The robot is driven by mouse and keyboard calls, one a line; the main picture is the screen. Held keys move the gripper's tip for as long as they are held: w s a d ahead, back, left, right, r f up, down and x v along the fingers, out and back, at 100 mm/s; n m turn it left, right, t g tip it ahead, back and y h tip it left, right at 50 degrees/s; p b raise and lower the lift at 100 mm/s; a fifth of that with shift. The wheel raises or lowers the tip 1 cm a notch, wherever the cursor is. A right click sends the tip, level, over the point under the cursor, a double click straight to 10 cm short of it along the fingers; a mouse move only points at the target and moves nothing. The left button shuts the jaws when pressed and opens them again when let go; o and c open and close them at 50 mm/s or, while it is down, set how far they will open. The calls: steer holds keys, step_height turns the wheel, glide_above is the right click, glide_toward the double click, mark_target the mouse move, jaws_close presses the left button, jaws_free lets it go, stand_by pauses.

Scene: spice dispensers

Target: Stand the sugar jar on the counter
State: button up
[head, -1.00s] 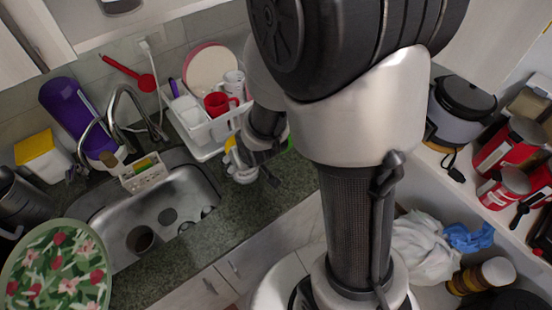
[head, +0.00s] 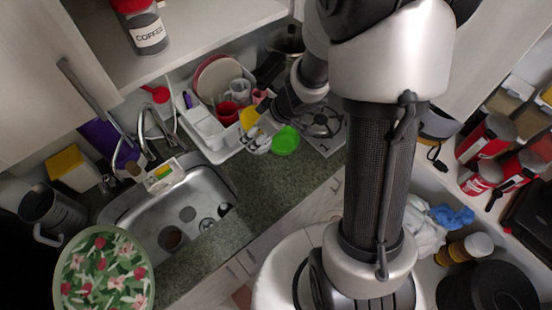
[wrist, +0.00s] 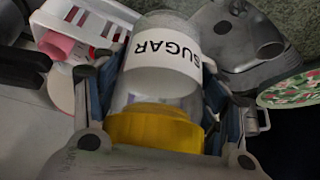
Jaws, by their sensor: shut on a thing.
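The sugar jar (wrist: 165,62) is clear with a white SUGAR label and a yellow lid (wrist: 155,125). In the wrist view the lid is nearest my palm and the label reads upside down. My gripper (wrist: 160,80) is shut on the jar, with fingers on both sides of its body. In the head view my gripper (head: 258,142) is beside the dish rack, above the granite counter (head: 250,185); the jar is small and partly hidden there. I cannot tell whether its base touches the counter.
A white dish rack (head: 212,145) with cups and plates stands left of my gripper. A green bowl (head: 286,141) is close on the right, with a stove (head: 320,122) beyond. The sink (head: 180,190) lies front left. Bare counter shows between sink and front edge.

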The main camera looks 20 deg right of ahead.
steer(key=shift+s+r, duration=0.15)
steer(key=shift+r, duration=0.35)
steer(key=shift+s+f+n, duration=0.1)
steer(key=shift+n, duration=0.2)
step_height(320, 180, down, 20)
steer(key=b, duration=1.4)
steer(key=o, duration=1.6)
steer(key=shift+s+f, duration=0.1)
